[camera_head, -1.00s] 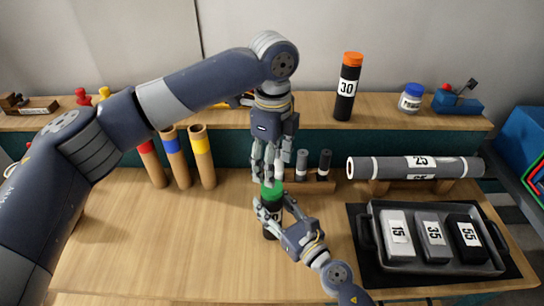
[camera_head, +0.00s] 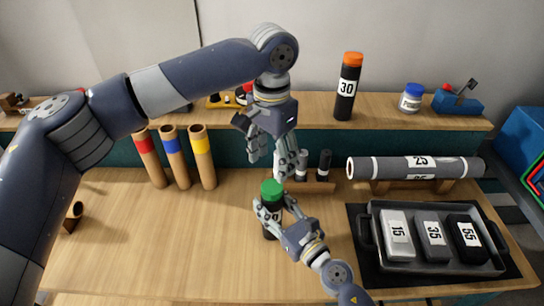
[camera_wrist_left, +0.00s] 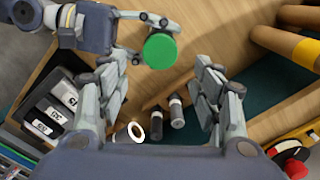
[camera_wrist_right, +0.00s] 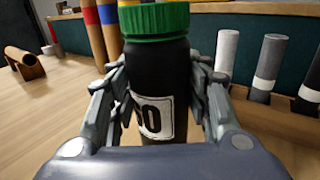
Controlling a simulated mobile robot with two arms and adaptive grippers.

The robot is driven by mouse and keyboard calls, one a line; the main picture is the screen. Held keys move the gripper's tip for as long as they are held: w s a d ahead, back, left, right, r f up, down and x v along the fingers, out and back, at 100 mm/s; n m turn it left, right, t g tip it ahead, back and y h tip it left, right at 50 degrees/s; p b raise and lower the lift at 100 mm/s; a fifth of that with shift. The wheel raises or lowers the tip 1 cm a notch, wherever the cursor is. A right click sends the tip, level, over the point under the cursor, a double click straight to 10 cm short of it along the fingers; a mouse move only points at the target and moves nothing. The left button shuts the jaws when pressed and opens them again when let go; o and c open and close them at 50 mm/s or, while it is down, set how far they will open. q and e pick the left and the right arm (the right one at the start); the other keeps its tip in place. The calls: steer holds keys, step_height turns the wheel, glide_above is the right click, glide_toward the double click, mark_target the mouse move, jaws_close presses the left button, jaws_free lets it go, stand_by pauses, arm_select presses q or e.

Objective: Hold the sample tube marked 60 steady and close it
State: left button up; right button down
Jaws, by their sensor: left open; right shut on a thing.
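The sample tube (camera_wrist_right: 160,95) is black with a white label reading 60, partly turned away in the right wrist view. It stands upright on the table. A green cap (camera_head: 272,189) sits on its top; it also shows in the left wrist view (camera_wrist_left: 160,50) and the right wrist view (camera_wrist_right: 153,20). My right gripper (camera_head: 274,214) is shut around the tube's body below the cap. My left gripper (camera_head: 277,160) is open and empty, above and slightly behind the cap, apart from it. In the left wrist view the cap lies beyond its spread fingers.
A small rack (camera_head: 310,187) with grey and black rolls stands just behind the tube. Cardboard tubes (camera_head: 203,160) stand at left. A long roll (camera_head: 415,169) lies on supports at right, behind a tray (camera_head: 366,238) of marked blocks. Tube 30 (camera_head: 346,88) stands on the shelf.

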mark_target(272, 187)
arm_select(q)
steer(key=shift+f, duration=0.1)
steer(key=shift+f, duration=3.9)
steer(key=c, duration=1.1)
steer(key=shift+m, duration=1)
steer(key=o, duration=1.2)
steer(key=shift+o, duration=0.2)
